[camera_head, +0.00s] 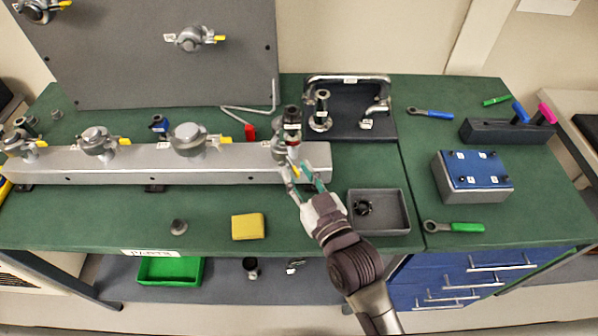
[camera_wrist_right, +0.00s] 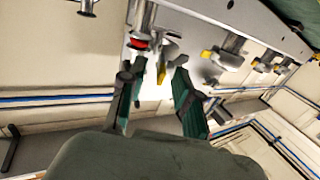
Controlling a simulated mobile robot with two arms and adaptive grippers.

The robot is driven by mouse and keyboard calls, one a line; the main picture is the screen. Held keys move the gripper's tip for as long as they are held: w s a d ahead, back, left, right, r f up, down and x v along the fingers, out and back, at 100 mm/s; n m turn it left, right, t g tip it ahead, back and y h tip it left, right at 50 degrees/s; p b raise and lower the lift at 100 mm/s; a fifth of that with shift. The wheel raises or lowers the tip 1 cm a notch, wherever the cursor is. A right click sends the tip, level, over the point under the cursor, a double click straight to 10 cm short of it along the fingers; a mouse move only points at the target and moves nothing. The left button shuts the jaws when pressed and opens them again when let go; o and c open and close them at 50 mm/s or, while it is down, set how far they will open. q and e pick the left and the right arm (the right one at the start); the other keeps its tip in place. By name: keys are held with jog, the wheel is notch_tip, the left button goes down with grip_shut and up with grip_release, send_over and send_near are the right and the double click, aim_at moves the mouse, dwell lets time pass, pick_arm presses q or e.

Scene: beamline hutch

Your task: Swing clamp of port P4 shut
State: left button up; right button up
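A long grey beam (camera_head: 215,170) on the green bench carries several ports with clamps. The port at its right end (camera_head: 281,152) has a dark upright fitting with a red ring (camera_head: 292,132) on it. The yellow clamp tab (camera_head: 296,170) of this port points toward my right gripper (camera_head: 306,184). In the right wrist view the yellow tab (camera_wrist_right: 162,72) shows beyond and between the fingers of my right gripper (camera_wrist_right: 155,88). The fingers are apart, and I see no grip on the tab. Port labels are too small to read. My left gripper is not in view.
Other clamps (camera_head: 97,140) (camera_head: 188,137) sit farther left on the beam. A grey tray (camera_head: 379,230) with a dark ring lies right of my gripper, and a yellow block (camera_head: 248,227) lies left. A black stand with a handle (camera_head: 350,115) is behind.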

grip_shut()
dwell(0.5)
